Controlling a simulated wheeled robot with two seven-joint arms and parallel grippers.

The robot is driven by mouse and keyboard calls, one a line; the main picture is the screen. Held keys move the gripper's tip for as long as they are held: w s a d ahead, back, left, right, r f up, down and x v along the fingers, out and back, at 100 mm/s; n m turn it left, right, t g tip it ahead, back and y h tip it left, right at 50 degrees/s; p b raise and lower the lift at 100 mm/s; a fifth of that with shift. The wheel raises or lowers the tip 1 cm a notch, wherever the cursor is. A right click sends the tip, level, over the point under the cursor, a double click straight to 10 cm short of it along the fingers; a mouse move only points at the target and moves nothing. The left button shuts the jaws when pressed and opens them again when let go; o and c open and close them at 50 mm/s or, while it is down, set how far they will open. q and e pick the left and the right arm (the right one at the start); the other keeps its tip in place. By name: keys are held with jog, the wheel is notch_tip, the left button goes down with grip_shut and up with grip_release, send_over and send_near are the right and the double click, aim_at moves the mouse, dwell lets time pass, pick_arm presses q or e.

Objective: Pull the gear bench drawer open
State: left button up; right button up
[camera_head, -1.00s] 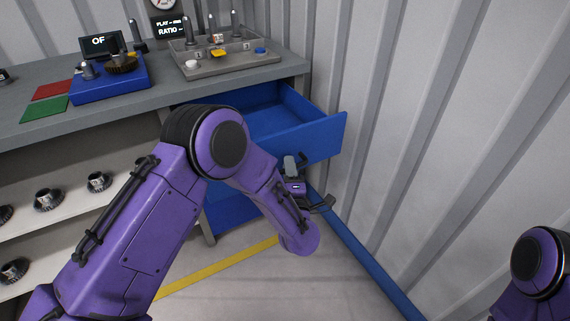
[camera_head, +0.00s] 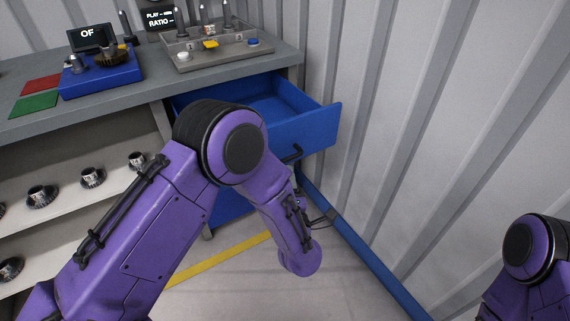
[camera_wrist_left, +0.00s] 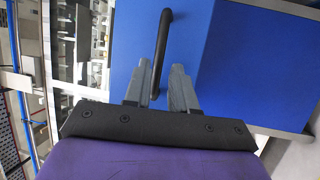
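The blue gear bench drawer (camera_head: 300,130) is pulled out from under the right end of the grey bench (camera_head: 150,92), and its inside shows. Its dark bar handle (camera_head: 292,155) is on the drawer front, partly hidden by my left arm. In the head view the gripper (camera_head: 320,217) is mostly hidden behind my forearm, below and apart from the handle. My right gripper is out of view.
A corrugated wall (camera_head: 400,120) stands close on the right, with a blue floor rail (camera_head: 365,255) along it. A blue gear stand (camera_head: 100,75) and a grey tray (camera_head: 215,52) sit on the bench. Shelves with gears (camera_head: 92,178) are at left. Floor in front is clear.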

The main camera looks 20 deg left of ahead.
pick_arm(q)
jog(key=v, duration=0.4)
jog(key=shift+s+d, duration=0.1)
jog(key=shift+s, duration=0.05)
jog(key=s+a+f+m+g+h+p, duration=0.25)
jog(key=s+f+m+g+h, duration=0.2)
jog(key=f+m, duration=0.25)
jog(key=s+a+f+m+g+h+p, duration=0.25)
jog(key=s+f+m, duration=0.25)
jog(key=f+m, duration=0.25)
jog(key=s+a+g+p, duration=0.2)
jog(key=s+a, duration=0.3)
jog(key=s, duration=0.4)
jog(key=s+a+f+m+g+y+p, duration=0.1)
jog(key=s+a+g, duration=0.4)
jog(key=s, duration=0.5)
jog(key=shift+a+f+g+p, duration=0.15)
jog(key=shift+a+g+p, duration=0.25)
jog(key=shift+p, duration=0.45)
